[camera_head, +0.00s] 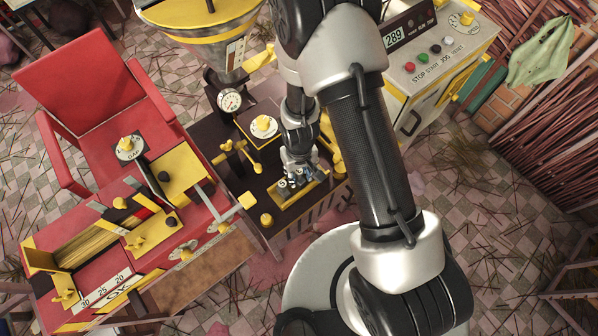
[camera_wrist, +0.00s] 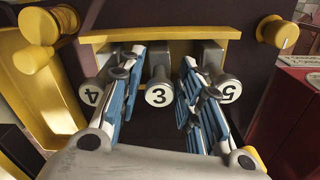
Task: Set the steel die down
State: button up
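Three steel dies with white numbered faces stand side by side in the wrist view: die 4 (camera_wrist: 91,92) at left, die 3 (camera_wrist: 159,92) in the middle, die 5 (camera_wrist: 228,90) at right. They sit at a yellow-edged tray (camera_wrist: 150,36); the tray also shows in the head view (camera_head: 308,190). My gripper (camera_wrist: 160,72) is open, its blue-padded fingers on both sides of die 3, with narrow gaps visible. The fingers reach between die 3 and its neighbours. In the head view my gripper (camera_head: 297,176) is down at the tray and hides much of the dies.
Yellow knobs (camera_wrist: 278,32) flank the tray. A pressure gauge (camera_head: 229,100) and a dial (camera_head: 263,124) stand behind my gripper. A red bench (camera_head: 85,280) with incense sticks is at left, a control box (camera_head: 432,62) at upper right. The tiled floor (camera_head: 480,190) at right has free room.

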jog(key=shift+o, duration=0.3)
jog(key=s+d+r+m+t+p, duration=0.1)
jog(key=d+r+p, duration=0.15)
jog(key=r, duration=1.45)
jog(key=s+d+r+m+t+p, duration=0.1)
jog(key=d+r, duration=0.3)
jog(key=r, duration=1.2)
jog(key=s+d+r+m+t, duration=0.1)
jog(key=s+d+r, duration=0.3)
jog(key=s+r, duration=0.6)
jog(key=shift+s+d+r+m+t, duration=0.25)
jog(key=shift+s+m+t, duration=0.15)
jog(key=shift+s+t, duration=0.4)
jog(key=shift+f, duration=0.1)
